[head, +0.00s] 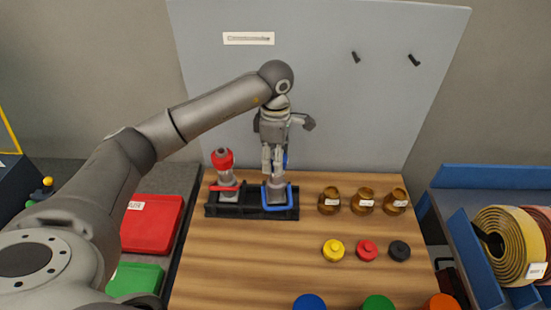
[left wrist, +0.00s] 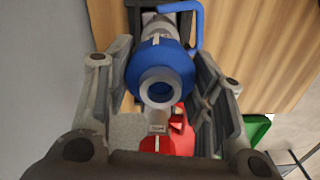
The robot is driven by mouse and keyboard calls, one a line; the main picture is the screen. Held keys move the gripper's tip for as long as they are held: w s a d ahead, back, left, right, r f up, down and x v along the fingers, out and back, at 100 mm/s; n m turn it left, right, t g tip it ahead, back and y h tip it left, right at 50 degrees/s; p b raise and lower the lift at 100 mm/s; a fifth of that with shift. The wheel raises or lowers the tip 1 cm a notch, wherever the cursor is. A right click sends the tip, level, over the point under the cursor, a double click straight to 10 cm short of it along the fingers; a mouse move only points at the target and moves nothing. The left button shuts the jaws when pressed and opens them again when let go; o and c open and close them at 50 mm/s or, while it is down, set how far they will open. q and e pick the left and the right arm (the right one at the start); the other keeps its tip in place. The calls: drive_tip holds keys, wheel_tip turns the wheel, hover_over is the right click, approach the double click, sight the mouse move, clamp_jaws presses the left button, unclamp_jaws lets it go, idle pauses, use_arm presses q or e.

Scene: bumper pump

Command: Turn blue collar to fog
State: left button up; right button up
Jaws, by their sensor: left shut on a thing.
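The blue nozzle stands upright in the black rack (head: 238,210) on the bench. Its blue bail handle (head: 293,198) shows at the rack's right end; the rest is largely hidden behind my gripper. In the left wrist view the blue collar (left wrist: 145,66) rings the nozzle's pale round tip. My left gripper (head: 273,165) points down over the nozzle, and its fingers lie on both sides of the collar, shut on it. Any setting mark on the collar is too small to read. My right gripper is not in view.
A red-topped nozzle (head: 222,160) stands close by in the rack's left half. Brass fittings (head: 363,201) and coloured caps (head: 367,250) are to the right. Red (head: 152,222) and green (head: 136,279) trays lie left. A grey panel (head: 330,90) rises behind.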

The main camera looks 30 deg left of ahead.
use_arm(q)
drive_tip(key=o, duration=1)
drive_tip(key=shift+o, duration=0.2)
drive_tip(key=shift+r, duration=0.1)
wheel_tip(320, 180, up, 12)
